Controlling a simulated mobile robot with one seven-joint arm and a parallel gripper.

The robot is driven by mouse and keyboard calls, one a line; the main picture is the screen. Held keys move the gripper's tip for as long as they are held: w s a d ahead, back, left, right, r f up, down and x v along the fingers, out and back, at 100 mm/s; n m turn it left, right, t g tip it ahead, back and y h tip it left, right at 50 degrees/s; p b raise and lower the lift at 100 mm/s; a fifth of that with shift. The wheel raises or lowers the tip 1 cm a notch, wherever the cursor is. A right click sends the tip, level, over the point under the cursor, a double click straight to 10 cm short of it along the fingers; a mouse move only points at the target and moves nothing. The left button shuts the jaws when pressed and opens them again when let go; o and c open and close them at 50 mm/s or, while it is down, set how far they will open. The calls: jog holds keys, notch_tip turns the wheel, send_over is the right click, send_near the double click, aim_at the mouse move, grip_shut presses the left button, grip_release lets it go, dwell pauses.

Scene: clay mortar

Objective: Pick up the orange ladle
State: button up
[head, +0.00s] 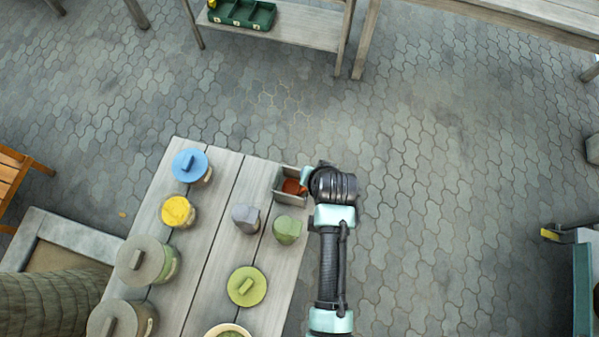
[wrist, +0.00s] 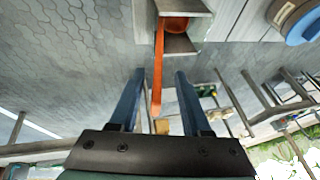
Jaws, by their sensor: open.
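The orange ladle (head: 292,187) sits with its bowl in a small grey open box (head: 282,199) at the table's far right corner. In the wrist view its long handle (wrist: 158,68) reaches out of the box (wrist: 146,30) toward my gripper (wrist: 160,72). My gripper is open, and the handle appears between its two fingers. I cannot tell how deep the handle lies between them, and no grip on it shows. In the head view the fingers are hidden by my dark wrist at the box's right side.
The wooden table (head: 215,205) holds several lidded jars, including blue (head: 190,165), yellow (head: 178,211) and green (head: 247,286) ones.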

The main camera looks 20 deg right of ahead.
jog(key=shift+x, duration=1.8)
jog(key=shift+s+d, duration=0.1)
jog(key=shift+d, duration=0.05)
grip_shut()
